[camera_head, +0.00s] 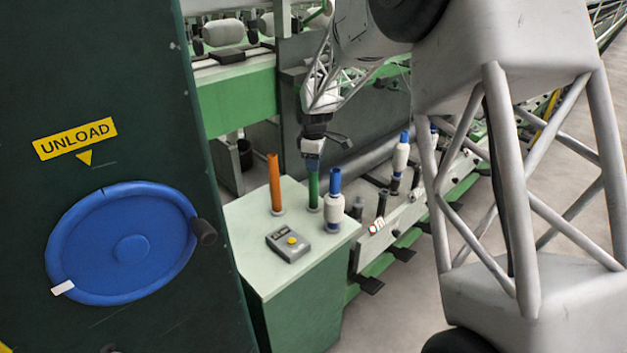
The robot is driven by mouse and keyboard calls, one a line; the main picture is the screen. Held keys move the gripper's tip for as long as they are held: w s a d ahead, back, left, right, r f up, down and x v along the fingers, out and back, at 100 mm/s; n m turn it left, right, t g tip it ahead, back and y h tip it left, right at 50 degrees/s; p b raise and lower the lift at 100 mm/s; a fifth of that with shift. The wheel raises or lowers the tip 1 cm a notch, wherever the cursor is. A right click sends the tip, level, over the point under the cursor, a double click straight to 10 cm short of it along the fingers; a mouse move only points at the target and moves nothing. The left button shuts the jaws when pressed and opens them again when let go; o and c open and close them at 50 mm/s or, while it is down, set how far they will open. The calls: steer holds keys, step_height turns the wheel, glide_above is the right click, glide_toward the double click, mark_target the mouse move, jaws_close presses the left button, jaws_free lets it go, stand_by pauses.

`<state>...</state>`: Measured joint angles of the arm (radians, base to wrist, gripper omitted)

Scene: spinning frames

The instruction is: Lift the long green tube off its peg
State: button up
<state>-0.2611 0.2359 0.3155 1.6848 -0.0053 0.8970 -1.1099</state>
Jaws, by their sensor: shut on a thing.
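The long green tube (313,193) stands upright on the pale top of the green cabinet (250,226), between an orange tube and a blue tube wound with white yarn. My gripper (312,166) points down from above and is shut on the top end of the green tube. The fingers hide the tube's top. The tube's lower end looks at or very near its base on the cabinet. The peg inside it cannot be seen.
The orange tube (274,183) stands close on the left, and the yarn-wound blue tube (335,203) close on the right. A grey box with a yellow button (290,242) lies in front. A dark green panel with a blue disc (122,243) fills the left. Spindles (401,157) stand on the machine behind.

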jaws_close()
steer(key=shift+r, duration=5)
